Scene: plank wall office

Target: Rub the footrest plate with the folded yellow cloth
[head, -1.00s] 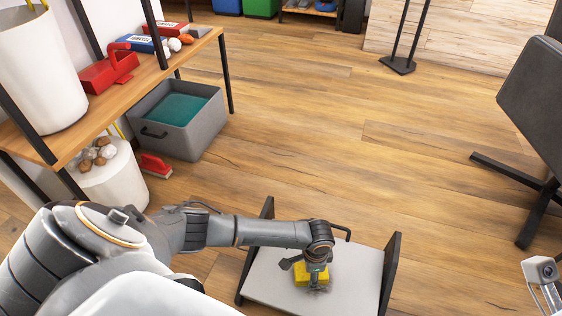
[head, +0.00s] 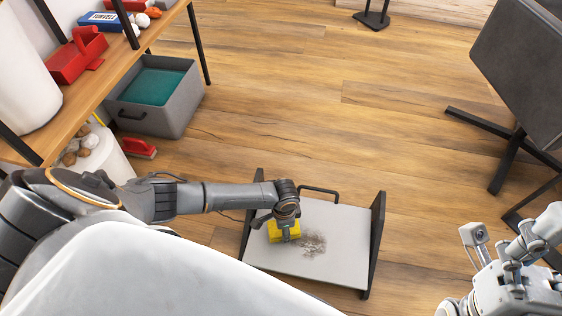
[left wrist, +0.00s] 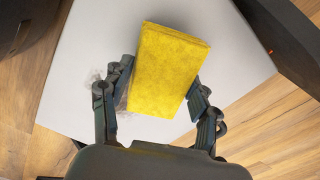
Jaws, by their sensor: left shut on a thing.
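The footrest plate (head: 335,264) is a pale grey board between two dark side panels on the floor. A grey-brown dusty smudge (head: 313,243) lies near its middle, just right of the cloth. My left gripper (head: 283,230) is shut on the folded yellow cloth (head: 274,234), at the left part of the plate. The left wrist view shows the cloth (left wrist: 168,70) between the two dark fingers (left wrist: 158,105), over the plate (left wrist: 85,60). I cannot tell whether it presses on the surface. My right gripper (head: 515,275) is at the lower right, apart from the plate; its fingertips are unclear.
A wooden shelf (head: 105,88) with a red caddy (head: 75,58) stands at the left. A grey bin (head: 160,112) with teal contents and a red brush (head: 138,148) are on the floor near it. A dark chair (head: 520,70) stands at the right. The floor behind the footrest is clear.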

